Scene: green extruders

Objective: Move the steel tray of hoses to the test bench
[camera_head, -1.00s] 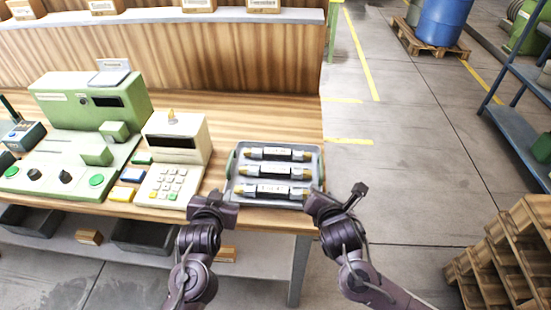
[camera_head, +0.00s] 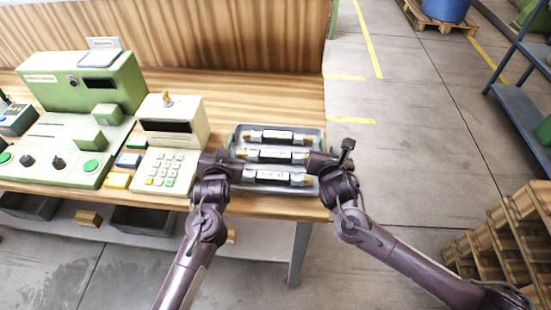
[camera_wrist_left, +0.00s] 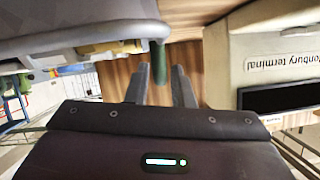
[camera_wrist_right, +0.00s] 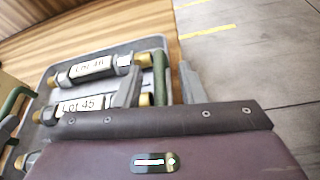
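The steel tray (camera_head: 275,191) lies on the wooden bench top near its right front corner, with three labelled hoses (camera_head: 275,156) in a row on it. It has green side handles. My left gripper (camera_head: 224,156) is at the tray's left side; in the left wrist view its fingers are open, with the green handle (camera_wrist_left: 158,60) between them near the tips. My right gripper (camera_head: 320,162) is at the tray's right side; in the right wrist view its open fingers stand on either side of the other green handle (camera_wrist_right: 160,75). Contact with the handles cannot be told.
A cream terminal with keypad (camera_head: 173,145) stands close to the left of the tray. A green machine (camera_head: 85,85) is further left. Right of the bench is open grey floor (camera_head: 410,140), with a blue shelf (camera_head: 520,100) and stacked wooden crates (camera_head: 510,230) beyond.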

